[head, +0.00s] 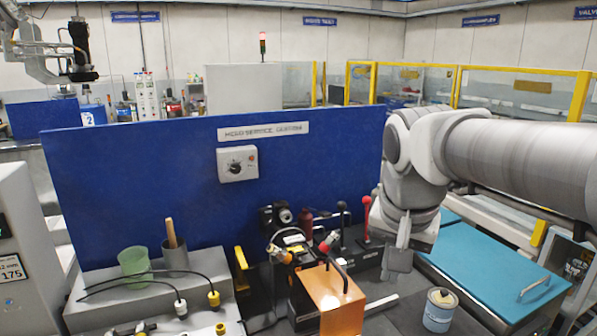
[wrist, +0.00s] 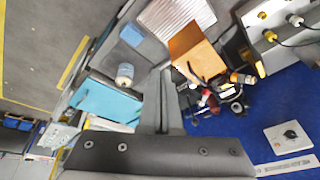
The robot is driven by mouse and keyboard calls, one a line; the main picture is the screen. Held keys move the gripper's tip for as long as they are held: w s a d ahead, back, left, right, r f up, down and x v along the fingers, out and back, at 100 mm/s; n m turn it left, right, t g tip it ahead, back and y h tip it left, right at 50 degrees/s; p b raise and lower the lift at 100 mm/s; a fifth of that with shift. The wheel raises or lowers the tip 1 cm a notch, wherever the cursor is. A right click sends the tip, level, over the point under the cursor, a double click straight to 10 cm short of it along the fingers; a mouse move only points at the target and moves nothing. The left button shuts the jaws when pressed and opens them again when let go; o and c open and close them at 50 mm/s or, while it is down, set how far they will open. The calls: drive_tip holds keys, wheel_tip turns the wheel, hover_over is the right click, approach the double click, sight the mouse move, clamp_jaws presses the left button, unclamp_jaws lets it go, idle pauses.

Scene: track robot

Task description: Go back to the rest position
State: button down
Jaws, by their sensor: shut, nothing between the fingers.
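My gripper (head: 396,262) hangs from my arm at the right of the blue panel in the head view, pointing down above the dark bench. Its fingers are together with nothing between them. In the wrist view my gripper (wrist: 163,82) shows as two grey fingers side by side. An orange box (head: 340,300) stands to the left of the gripper in the head view, apart from it. A red-knobbed lever (head: 366,203) stands close to the left of my arm. Whether it touches cannot be told.
A teal lidded box (head: 490,275) and a tin (head: 439,308) stand right of the gripper. A blue panel (head: 130,190) with a dial box (head: 237,164) rises behind the bench.

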drive_tip(key=s+f+n+t, duration=0.1)
drive_tip(key=s+f+n, duration=0.4)
drive_tip(key=s, duration=0.6)
drive_tip(key=shift+s+f+t+y, duration=0.2)
drive_tip(key=shift+f+t+y, duration=0.15)
drive_tip(key=shift+t+y, duration=0.05)
